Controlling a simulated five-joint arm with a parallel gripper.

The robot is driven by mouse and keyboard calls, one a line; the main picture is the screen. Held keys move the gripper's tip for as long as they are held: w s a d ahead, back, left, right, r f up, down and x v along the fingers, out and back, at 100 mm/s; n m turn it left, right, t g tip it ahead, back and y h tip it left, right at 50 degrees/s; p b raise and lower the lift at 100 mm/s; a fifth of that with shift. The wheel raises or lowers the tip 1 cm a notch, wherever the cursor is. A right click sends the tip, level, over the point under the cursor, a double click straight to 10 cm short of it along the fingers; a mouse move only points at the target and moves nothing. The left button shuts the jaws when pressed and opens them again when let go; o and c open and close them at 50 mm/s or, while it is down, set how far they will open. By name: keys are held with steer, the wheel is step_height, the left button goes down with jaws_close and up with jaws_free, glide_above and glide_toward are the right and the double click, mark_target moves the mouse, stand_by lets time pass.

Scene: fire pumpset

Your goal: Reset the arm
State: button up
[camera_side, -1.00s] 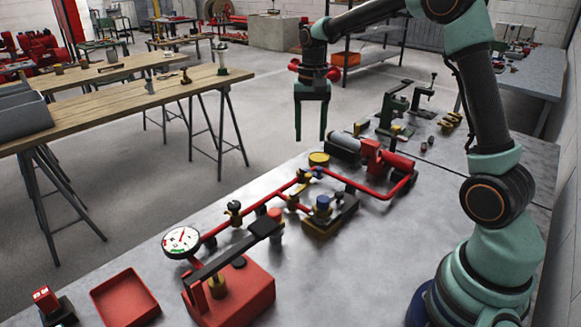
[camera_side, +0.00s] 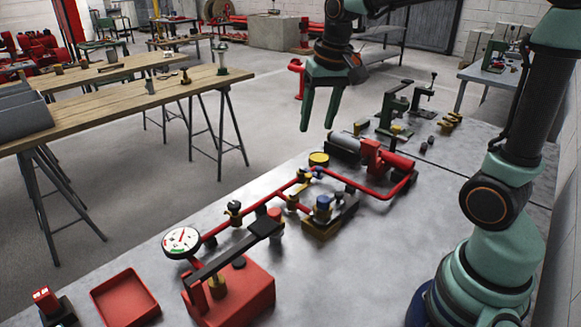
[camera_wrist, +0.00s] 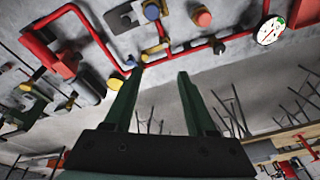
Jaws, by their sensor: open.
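My gripper (camera_side: 320,110) is open and empty, held in the air above the back edge of the grey workbench (camera_side: 400,245) in the side view. Its two green fingers point down and stand apart with nothing between them. In the wrist view my gripper (camera_wrist: 155,82) shows both fingers spread below the pump piping. The red pump assembly (camera_side: 372,185) with red pipes and a grey motor lies on the bench below and to the right of my gripper, not touched by it.
A white gauge (camera_side: 181,242), a red hand-pump box (camera_side: 235,292) and a red tray (camera_side: 126,299) are at the bench's front left. Green presses (camera_side: 393,108) stand at the back right. A wooden trestle table (camera_side: 120,92) stands left across open floor.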

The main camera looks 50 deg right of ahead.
steer(key=s+a+n+t, duration=0.3)
steer(key=s+a+n, duration=0.2)
steer(key=s, duration=0.4)
steer(key=shift+s+a+f, duration=0.15)
steer(key=shift+s+f, duration=0.1)
steer(key=shift+f, duration=0.05)
